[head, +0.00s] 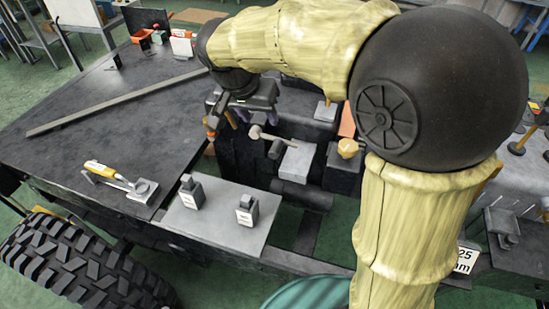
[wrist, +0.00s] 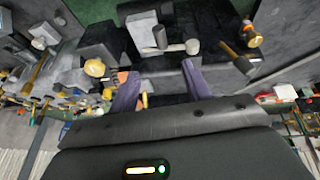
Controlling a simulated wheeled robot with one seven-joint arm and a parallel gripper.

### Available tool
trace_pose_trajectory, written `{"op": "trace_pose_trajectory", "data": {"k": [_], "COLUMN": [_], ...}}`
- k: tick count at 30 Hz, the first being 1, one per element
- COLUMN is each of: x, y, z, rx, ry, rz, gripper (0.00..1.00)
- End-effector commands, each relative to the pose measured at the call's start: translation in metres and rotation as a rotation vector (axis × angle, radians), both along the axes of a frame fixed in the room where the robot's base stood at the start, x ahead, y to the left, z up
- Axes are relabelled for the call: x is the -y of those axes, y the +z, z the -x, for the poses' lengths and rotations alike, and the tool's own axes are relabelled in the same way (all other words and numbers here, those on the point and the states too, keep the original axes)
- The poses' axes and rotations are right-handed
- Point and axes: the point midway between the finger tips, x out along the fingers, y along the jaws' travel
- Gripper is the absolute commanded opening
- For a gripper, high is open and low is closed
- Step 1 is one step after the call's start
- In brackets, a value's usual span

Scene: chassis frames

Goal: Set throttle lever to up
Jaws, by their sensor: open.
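A lever with a pale rounded knob (head: 256,132) stands out from the dark engine block, its arm running to the right beside a short dark cylinder. I take it for the throttle lever; no label on it is readable. In the wrist view the lever (wrist: 190,47) lies crosswise just beyond the fingertips, nearer the right finger. My gripper (head: 228,118) is open and empty, just left of and above the knob in the head view. In the wrist view my gripper (wrist: 161,80) shows two purple-grey fingers apart, with no clear contact with the lever.
A yellow knob (head: 348,148) sits right of the lever, beside a grey block (head: 297,158). A yellow-handled lever (head: 103,171) lies on the left deck. Two small labelled blocks stand on a grey plate (head: 220,232). A long bar (head: 110,104) crosses the dark deck, otherwise mostly clear.

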Motion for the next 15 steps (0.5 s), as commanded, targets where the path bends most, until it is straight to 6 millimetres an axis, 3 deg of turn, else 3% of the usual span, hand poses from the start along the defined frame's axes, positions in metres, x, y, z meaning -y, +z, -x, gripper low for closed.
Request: {"op": "trace_pose_trajectory", "data": {"k": [10,15], "x": [-0.002,0.0], "y": [0.001,-0.009], "z": [0.0,-0.003], "rx": [0.002,0.0], "ry": [0.0,0.001], "rz": [0.001,0.002], "gripper": [0.49,0.49]}}
